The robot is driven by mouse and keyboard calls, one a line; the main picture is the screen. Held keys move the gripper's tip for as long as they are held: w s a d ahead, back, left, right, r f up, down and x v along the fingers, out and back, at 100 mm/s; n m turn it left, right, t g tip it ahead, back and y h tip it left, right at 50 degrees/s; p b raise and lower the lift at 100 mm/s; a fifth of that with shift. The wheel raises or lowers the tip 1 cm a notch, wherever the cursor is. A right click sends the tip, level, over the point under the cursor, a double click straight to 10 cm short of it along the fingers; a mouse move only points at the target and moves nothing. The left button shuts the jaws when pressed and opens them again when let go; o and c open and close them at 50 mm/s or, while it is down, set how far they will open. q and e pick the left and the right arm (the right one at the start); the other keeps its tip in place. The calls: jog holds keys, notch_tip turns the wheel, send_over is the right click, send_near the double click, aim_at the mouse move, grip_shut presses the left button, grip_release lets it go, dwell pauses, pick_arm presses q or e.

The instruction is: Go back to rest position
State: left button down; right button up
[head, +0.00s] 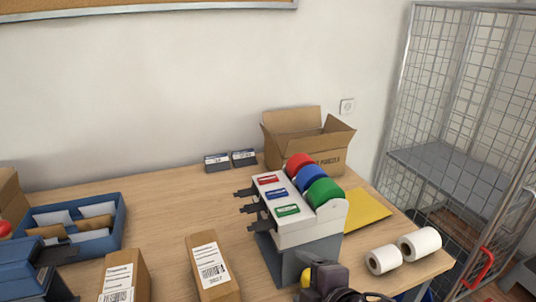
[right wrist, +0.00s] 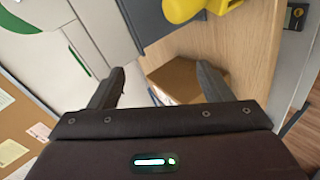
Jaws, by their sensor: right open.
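My right gripper (head: 328,276) shows as a dark shape at the bottom edge of the head view, in front of the tape dispenser stand. In the right wrist view its two dark fingers (right wrist: 160,70) are spread wide with nothing held between them. Beyond them a brown cardboard box (right wrist: 182,76) lies on the wooden surface, apart from the fingers. I do not make out my left gripper in the head view.
A dispenser (head: 300,232) with red, blue and green rolls stands mid-table. A yellow object (head: 306,276) is close by my right gripper. Labelled boxes (head: 212,266), white rolls (head: 384,259), a blue tray (head: 121,217) and an open carton (head: 326,160) surround it. A wire cage (head: 450,100) stands right.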

jog(key=s+d+f+m+g+h, duration=0.5)
jog(key=s+d+f+m+g, duration=0.2)
jog(key=s+d+f+m, duration=0.9)
jog(key=w+a+f+m+g, duration=0.1)
jog(key=a+f, duration=0.1)
jog(key=f, duration=1.2)
jog(key=w+a+f+m+g, duration=0.1)
jog(key=a+f, duration=0.1)
jog(key=f, duration=1.1)
jog(key=s+d+f, duration=0.2)
jog(key=s+f, duration=0.7)
jog(key=s, duration=0.1)
jog(key=s+d+f, duration=0.2)
jog(key=s+f, duration=0.8)
jog(key=shift+n+g, duration=0.3)
jog(key=shift+g, duration=0.1)
